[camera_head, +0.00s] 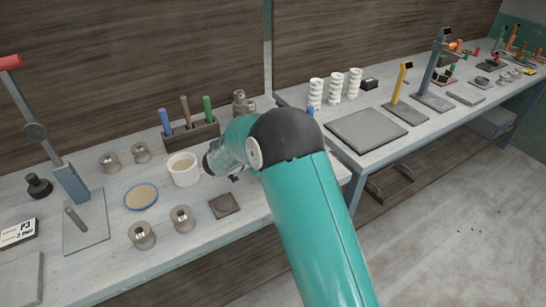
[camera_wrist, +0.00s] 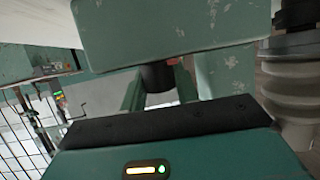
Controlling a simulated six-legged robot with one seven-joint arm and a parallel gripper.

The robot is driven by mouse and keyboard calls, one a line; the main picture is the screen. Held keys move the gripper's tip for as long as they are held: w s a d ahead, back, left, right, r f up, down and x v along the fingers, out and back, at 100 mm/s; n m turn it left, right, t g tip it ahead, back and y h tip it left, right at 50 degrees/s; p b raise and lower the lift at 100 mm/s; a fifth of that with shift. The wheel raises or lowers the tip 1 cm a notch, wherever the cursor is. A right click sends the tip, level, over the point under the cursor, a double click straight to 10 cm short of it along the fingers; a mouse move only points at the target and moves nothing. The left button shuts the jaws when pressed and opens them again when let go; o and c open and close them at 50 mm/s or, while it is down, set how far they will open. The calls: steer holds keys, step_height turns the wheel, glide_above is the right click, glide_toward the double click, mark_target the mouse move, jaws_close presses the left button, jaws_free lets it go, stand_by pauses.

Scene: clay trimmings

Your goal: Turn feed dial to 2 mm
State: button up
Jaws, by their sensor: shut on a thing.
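In the wrist view, a dark round knob (camera_wrist: 157,77), which looks like the feed dial, sticks out from a worn green housing (camera_wrist: 180,28). My gripper (camera_wrist: 160,88) has its two green fingers on either side of this knob and is shut on it. No scale or pointer marks on the knob can be read, so its setting cannot be told. In the head view my arm covers the gripper and the knob.
On the bench in the head view stand a white cup (camera_head: 183,170), a tool rack (camera_head: 190,133) and several metal spools, one at the front (camera_head: 142,235). A ribbed grey part (camera_wrist: 290,85) stands close at right in the wrist view.

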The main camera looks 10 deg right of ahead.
steer(key=shift+m+g+h, duration=0.5)
steer(key=shift+m+g, duration=1.1)
steer(key=shift+g, duration=0.1)
steer(key=shift+r, duration=0.1)
steer(key=o, duration=1)
steer(key=shift+d, duration=0.1)
steer(key=shift+c, duration=0.2)
